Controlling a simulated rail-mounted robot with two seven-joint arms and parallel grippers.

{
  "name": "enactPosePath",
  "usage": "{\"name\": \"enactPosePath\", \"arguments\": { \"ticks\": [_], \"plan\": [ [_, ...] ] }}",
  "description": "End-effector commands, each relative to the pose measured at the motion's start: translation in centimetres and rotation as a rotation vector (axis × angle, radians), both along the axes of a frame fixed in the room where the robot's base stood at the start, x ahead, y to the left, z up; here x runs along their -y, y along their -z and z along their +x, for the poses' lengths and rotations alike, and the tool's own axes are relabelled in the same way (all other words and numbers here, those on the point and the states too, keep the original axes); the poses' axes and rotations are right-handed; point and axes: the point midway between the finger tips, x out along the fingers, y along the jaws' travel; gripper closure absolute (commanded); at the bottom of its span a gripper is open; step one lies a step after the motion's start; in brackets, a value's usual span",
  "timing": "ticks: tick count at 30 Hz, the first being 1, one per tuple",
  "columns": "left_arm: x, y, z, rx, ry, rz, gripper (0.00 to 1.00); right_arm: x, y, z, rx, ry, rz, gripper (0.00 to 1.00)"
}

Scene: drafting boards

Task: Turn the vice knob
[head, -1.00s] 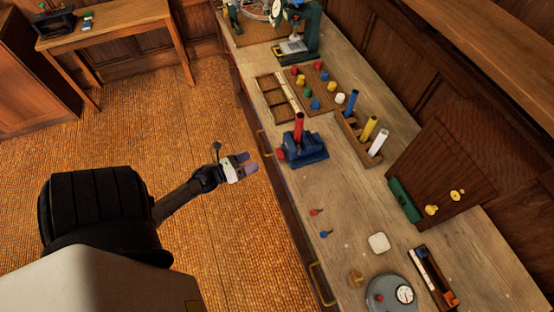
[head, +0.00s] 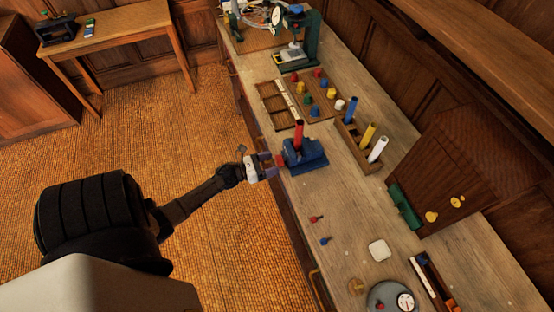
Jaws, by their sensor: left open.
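The blue vice (head: 305,157) sits near the left edge of the long workbench. A red cylinder (head: 298,133) stands upright in it. The red vice knob (head: 281,161) is on the vice's left side, partly hidden by my gripper. My left gripper (head: 273,166) is open, its purple-grey fingers pointing right at the knob, with one finger on the far side and one on the near side. I cannot tell whether the fingers touch it. My right gripper is not in view.
A wooden rack (head: 349,137) with blue, yellow and white cylinders stands right of the vice. A board of coloured pegs (head: 319,99) and a green press (head: 308,40) lie beyond.

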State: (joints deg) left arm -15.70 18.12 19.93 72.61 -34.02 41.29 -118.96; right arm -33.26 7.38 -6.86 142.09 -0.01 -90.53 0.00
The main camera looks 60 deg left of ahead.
Motion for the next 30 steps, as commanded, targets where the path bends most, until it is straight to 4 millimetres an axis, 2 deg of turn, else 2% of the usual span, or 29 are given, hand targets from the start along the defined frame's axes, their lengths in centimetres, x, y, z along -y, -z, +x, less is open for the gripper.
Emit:
{"name": "enactPosePath", "arguments": {
  "ticks": [3,9,20,30],
  "plan": [
    [0.2,-0.1,1.5,0.001,0.0,0.0,0.25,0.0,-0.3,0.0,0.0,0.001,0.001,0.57],
    [0.4,0.0,2.7,0.001,0.0,-0.001,0.25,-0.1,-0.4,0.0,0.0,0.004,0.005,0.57],
    [0.4,0.0,3.0,0.0,0.0,-0.001,0.25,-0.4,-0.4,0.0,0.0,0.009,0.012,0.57],
    [0.4,0.0,3.0,0.0,0.0,-0.001,0.56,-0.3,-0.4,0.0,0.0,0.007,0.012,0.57]
  ]
}}
